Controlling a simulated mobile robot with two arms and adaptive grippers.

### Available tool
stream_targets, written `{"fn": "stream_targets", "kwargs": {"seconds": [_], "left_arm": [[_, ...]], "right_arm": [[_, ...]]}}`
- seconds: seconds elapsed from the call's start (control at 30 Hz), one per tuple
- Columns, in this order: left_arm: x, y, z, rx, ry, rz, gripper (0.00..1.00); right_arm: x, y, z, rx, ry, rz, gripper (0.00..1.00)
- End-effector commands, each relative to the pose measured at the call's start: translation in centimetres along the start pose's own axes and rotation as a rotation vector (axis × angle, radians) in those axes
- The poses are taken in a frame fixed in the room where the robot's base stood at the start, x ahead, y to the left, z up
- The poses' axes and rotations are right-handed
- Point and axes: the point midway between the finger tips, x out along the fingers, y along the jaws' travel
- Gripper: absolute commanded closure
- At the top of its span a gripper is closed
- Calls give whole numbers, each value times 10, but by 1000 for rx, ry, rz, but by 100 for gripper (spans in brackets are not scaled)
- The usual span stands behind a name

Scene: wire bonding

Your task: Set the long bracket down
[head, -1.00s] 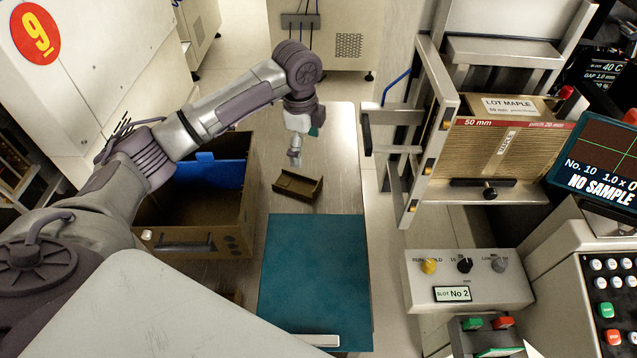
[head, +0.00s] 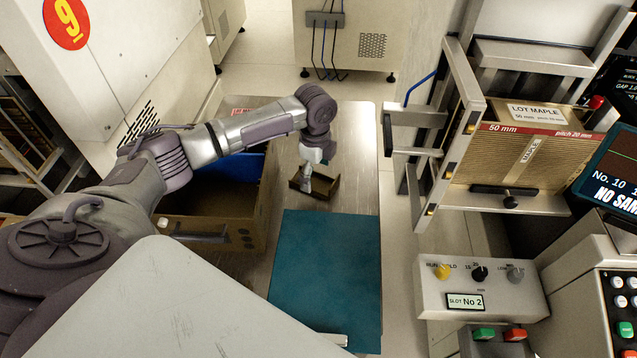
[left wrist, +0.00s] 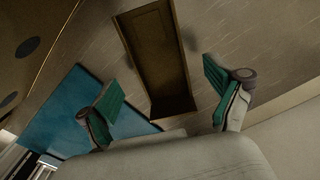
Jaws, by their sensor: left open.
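The long bracket (head: 322,186), a brown open channel with raised sides, lies on the bench beyond the blue-green mat in the head view. In the left wrist view the bracket (left wrist: 152,50) reaches in from the top, its near end between the two finger pads. My left gripper (head: 307,172) points down over the bracket in the head view and hides part of it. In the left wrist view the gripper (left wrist: 163,98) is open, its green-padded fingers spread on either side of the bracket with gaps. My right gripper is not in view.
A metal rack (head: 455,130) with a lot box stands to the right, above a control box (head: 480,288) with knobs.

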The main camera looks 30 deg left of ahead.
Motion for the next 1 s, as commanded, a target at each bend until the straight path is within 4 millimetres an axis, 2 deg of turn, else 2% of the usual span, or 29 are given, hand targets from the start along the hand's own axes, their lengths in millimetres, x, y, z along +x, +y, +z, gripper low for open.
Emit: {"fn": "stream_targets", "kwargs": {"seconds": [0.13,0.4,0.47,0.87,1.0], "left_arm": [[17,0,0,-1,-1,-1,8],[20,0,0,0,-1,-2,8],[20,0,0,0,-1,-2,17],[20,-1,0,0,0,-3,83],[20,-1,0,0,0,-3,84]], "right_arm": [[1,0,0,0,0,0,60],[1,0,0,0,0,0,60],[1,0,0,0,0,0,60],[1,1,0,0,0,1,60],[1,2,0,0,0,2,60]]}}
